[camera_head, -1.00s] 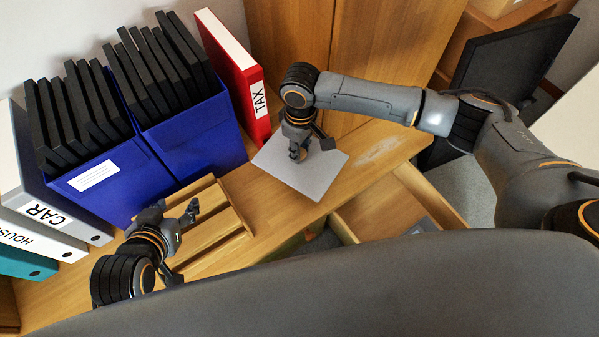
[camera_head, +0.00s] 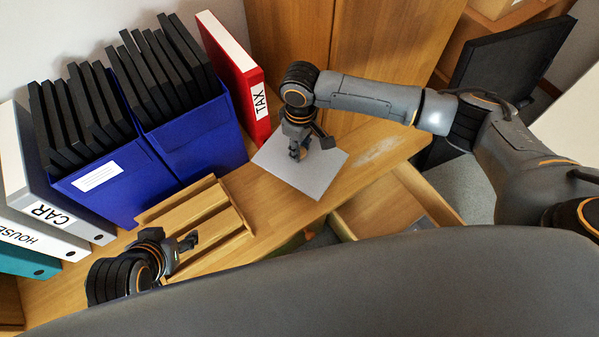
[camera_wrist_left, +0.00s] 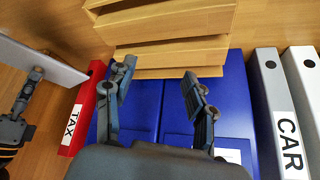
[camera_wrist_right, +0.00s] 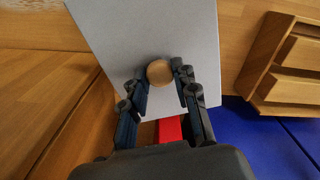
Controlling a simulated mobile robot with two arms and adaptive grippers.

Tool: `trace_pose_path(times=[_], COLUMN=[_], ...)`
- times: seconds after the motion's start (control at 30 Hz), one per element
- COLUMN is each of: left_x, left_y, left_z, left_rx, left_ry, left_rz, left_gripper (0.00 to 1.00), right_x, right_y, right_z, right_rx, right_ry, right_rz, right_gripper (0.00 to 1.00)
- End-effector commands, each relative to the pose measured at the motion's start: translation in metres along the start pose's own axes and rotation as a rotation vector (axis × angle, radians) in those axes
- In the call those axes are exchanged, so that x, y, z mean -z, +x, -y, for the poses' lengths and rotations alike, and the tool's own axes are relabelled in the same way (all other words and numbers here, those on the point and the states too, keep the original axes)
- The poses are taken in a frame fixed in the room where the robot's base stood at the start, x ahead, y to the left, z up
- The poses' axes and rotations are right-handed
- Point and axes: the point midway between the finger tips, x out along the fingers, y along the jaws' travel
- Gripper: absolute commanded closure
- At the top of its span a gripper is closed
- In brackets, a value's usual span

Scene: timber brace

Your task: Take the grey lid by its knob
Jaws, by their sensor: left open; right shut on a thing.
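The grey lid (camera_head: 318,178) is a flat square plate at the desk's front edge, beside the open drawer. Its round wooden knob (camera_wrist_right: 159,72) shows between the fingertips in the right wrist view. My right gripper (camera_head: 298,152) is over the lid, shut on the knob; in the right wrist view its fingers (camera_wrist_right: 172,76) stand on both sides of it. I cannot tell whether the lid touches the desk. My left gripper (camera_head: 190,242) is open and empty near the slatted wooden tray; it also shows in the left wrist view (camera_wrist_left: 158,84).
The slatted wooden tray (camera_head: 212,205) lies left of the lid. Blue file boxes (camera_head: 110,180), a red TAX binder (camera_head: 240,85) and other binders (camera_head: 50,208) line the back. An open drawer (camera_head: 385,205) is right of the lid.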

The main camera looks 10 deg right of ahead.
Motion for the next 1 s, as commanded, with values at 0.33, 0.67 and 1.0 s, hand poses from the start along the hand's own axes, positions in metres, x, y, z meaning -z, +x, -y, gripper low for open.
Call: trace_pose_path(times=[0.33, 0.67, 1.0], left_x=[-0.026, -0.044, -0.048], left_y=[-0.006, -0.013, -0.015], left_z=[0.001, 0.003, 0.003], left_rx=[0.002, 0.005, 0.005], left_ry=[-0.003, -0.006, -0.009], left_rz=[0.112, 0.2, 0.221], left_gripper=[0.45, 0.45, 0.45], right_x=[0.0, 0.0, 0.0], right_y=[-0.004, -0.007, -0.007], right_z=[0.0, 0.0, 0.0], right_rx=[0.0, 0.0, 0.0], right_ry=[0.0, 0.0, 0.0], right_rz=[0.0, 0.0, 0.0], right_gripper=[1.0, 1.0, 1.0])
